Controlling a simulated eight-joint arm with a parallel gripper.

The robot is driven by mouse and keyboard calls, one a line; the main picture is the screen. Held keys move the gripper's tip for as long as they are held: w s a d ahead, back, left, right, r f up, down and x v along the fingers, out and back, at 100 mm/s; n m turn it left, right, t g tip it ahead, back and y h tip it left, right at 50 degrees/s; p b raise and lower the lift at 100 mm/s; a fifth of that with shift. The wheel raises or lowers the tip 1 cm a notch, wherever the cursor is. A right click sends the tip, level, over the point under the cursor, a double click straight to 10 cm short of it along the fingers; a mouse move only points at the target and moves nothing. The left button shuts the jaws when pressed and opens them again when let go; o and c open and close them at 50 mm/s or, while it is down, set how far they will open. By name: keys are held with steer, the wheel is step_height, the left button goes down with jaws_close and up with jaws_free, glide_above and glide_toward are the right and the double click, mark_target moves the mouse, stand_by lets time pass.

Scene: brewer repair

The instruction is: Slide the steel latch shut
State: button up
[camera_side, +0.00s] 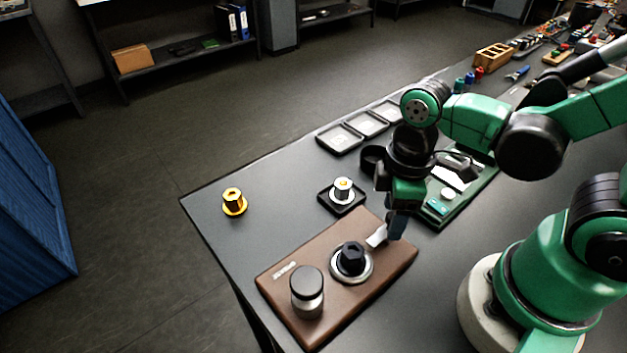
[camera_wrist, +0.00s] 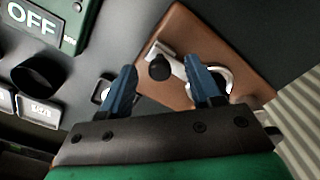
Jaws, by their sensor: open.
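The steel latch (camera_side: 377,236) is a small bright plate on the brown board (camera_side: 285,303), at the right of the steel ring (camera_side: 366,277). In the wrist view the latch (camera_wrist: 175,63) shows with a round black knob (camera_wrist: 159,67) by its end. My gripper (camera_side: 395,232) is low over the board's right part. In the wrist view my gripper (camera_wrist: 160,70) is open, with the knob appearing between its blue fingertips; contact cannot be told. A black hex part (camera_side: 352,257) stands in the ring. The right finger partly covers the ring in the wrist view.
A steel-lidded cylinder (camera_side: 307,291) stands on the board's left part. A gold part (camera_side: 233,202) stands behind on the table. A white-based part (camera_side: 343,188) sits in a black tray (camera_side: 330,206). A green unit (camera_side: 459,205) lies behind my gripper. The table's left is mostly clear.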

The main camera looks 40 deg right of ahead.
jaws_close()
stand_by(1.3)
